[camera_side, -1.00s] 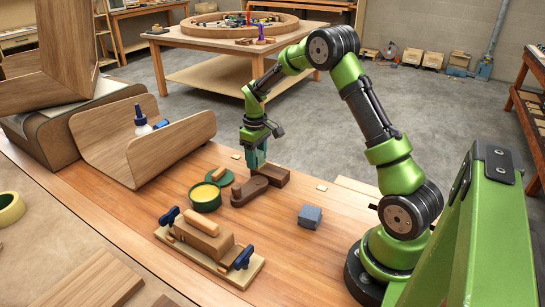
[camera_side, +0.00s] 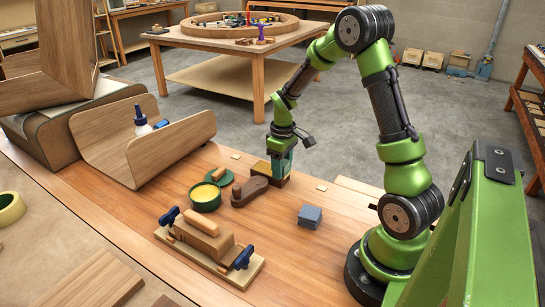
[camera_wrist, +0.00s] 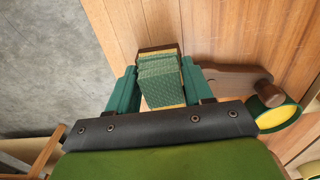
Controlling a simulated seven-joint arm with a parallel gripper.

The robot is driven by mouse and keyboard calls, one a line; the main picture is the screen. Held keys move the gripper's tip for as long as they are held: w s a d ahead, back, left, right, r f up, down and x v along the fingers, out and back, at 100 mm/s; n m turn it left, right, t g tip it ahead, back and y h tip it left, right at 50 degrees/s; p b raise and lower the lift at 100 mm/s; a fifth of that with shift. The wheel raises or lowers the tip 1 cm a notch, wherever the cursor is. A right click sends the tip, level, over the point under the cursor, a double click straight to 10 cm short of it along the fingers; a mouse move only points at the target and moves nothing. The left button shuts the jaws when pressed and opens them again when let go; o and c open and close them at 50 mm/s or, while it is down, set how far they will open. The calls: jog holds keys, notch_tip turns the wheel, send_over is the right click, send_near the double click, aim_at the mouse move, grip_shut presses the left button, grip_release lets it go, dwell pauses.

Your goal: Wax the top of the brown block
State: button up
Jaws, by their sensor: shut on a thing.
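My gripper (camera_side: 281,168) is at the right part of the brown block, low over its top. In the wrist view my gripper's teal fingers (camera_wrist: 155,92) are shut on a green textured pad (camera_wrist: 162,78). The brown block (camera_wrist: 157,48) shows as a dark edge past the pad. In the side view a yellowish patch shows on the block's top (camera_side: 262,166), left of the fingers. The pad hides most of the top, and its contact cannot be made out. The green tin of yellow wax (camera_side: 205,196) stands open to the left.
The tin's green lid (camera_side: 219,177) lies behind the tin. A brown rounded piece with a knob (camera_side: 249,191) lies between tin and block. A blue-grey block (camera_side: 310,216) is nearer the arm's base. A clamped wooden assembly (camera_side: 208,244) lies in front.

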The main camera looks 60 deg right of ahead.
jog(key=shift+s, duration=0.9)
jog(key=shift+w, duration=6.05)
jog(key=shift+s, duration=6.15)
jog(key=shift+w+d, duration=0.1)
jog(key=shift+w, duration=5.8)
jog(key=shift+w+r, duration=0.1)
jog(key=shift+w, duration=0.1)
notch_tip(320, 180, up, 8)
jog(key=shift+s, duration=0.1)
